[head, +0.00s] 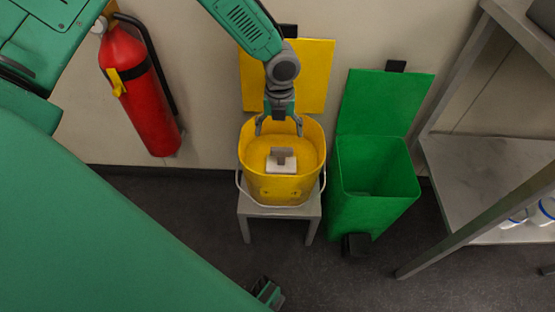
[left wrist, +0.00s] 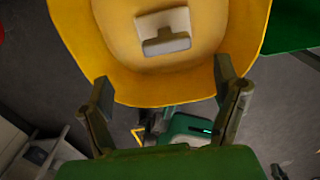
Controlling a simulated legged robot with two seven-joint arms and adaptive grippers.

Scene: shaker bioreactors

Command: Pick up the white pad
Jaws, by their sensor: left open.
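The white pad (head: 273,164) lies inside the yellow bucket (head: 262,187), with a grey handle-like block (head: 283,154) on its top. The pad also shows in the left wrist view (left wrist: 150,23), on the bucket's floor. My left gripper (head: 279,133) points down at the bucket's mouth, with its fingers spread wide and nothing between them. In the left wrist view its two fingers (left wrist: 164,95) stand apart at the bucket's rim, with the pad beyond them. My right gripper does not show clearly in either view.
The bucket stands on a small grey stool (head: 282,214). A green bin (head: 368,204) with its lid raised stands close to the right, before a metal shelf (head: 480,185). A red fire extinguisher (head: 139,92) hangs on the wall at left. A yellow panel (head: 314,75) stands behind the bucket.

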